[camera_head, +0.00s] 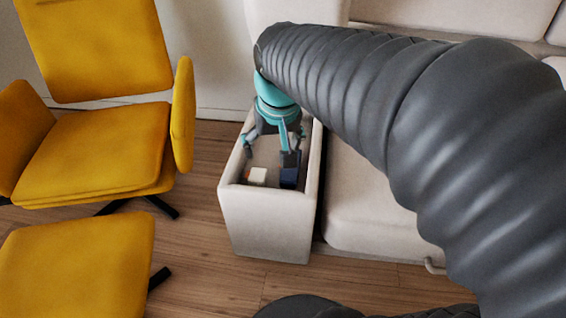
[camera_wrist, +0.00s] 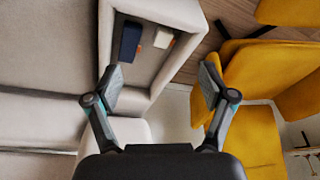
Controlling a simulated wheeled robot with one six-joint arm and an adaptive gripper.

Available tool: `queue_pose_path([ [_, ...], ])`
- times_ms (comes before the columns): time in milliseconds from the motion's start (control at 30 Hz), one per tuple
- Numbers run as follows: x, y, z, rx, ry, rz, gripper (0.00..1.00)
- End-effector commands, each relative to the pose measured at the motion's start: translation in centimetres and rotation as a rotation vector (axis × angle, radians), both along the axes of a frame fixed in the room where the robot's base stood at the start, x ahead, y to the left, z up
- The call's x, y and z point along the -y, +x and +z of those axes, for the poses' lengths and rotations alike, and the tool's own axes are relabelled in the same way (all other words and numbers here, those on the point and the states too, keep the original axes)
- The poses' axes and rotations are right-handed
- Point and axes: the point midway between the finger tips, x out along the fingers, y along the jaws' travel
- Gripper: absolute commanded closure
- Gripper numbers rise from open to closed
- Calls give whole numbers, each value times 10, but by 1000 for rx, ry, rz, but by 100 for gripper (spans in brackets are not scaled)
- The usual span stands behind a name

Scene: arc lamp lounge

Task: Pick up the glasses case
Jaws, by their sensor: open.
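A dark blue, box-shaped item (camera_head: 289,178), which looks like the glasses case, lies in the recessed top of the sofa's armrest (camera_head: 266,221). It also shows in the wrist view (camera_wrist: 130,42), where it is longer than wide and near the left finger's side. My gripper (camera_head: 270,151) is over the recess, with its fingers apart and nothing between them. In the wrist view my gripper (camera_wrist: 162,80) is spread wide, and the dark item is beyond the fingertips. Whether a finger touches it cannot be told.
A small white block (camera_head: 257,177) lies beside the dark item, with a bit of orange-red at its edge. The raised armrest walls surround both. A yellow chair (camera_head: 90,150) stands to the left, with a yellow footstool (camera_head: 80,265) in front. Sofa cushions (camera_head: 365,205) are to the right.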

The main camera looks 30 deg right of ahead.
Motion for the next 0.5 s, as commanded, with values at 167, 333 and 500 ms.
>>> queue_pose_path([
  [167,29,55,-21,-87,25,-104,18],
  [333,58,103,-47,-164,49,-197,18],
  [500,90,145,-80,-233,71,-286,18],
])
